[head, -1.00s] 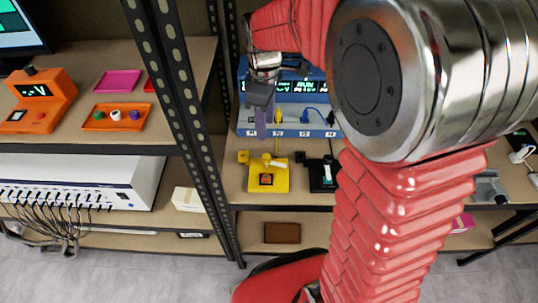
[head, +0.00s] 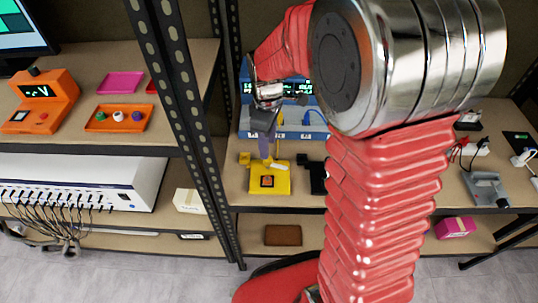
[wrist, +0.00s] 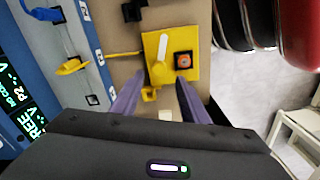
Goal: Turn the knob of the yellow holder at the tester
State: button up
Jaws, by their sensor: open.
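The yellow holder (head: 268,180) stands on the shelf in front of the blue tester (head: 291,117). In the wrist view the yellow holder (wrist: 192,49) shows a raised yellow knob (wrist: 161,72), a white strip beside it and a square dark patch with an orange-red centre. A yellow cable runs from the holder toward the tester (wrist: 47,62). My gripper (head: 265,155) hangs above the holder's back left part, fingers pointing down. In the wrist view its two purple fingers (wrist: 156,97) are apart and empty, on either side of the holder's near edge. Contact with the holder cannot be told.
A black holder (head: 318,178) stands just right of the yellow one, partly behind my arm. A dark shelf post (head: 190,130) rises to the left. An orange tester (head: 38,102) and an orange tray (head: 118,118) are on the left shelf. A grey device (head: 487,188) sits at the right.

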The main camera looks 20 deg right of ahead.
jog(key=shift+f, duration=3.2)
jog(key=shift+c, duration=0.2)
jog(key=c, duration=0.9)
jog(key=shift+d, duration=0.25)
grip_shut()
jog(key=shift+a, duration=0.1)
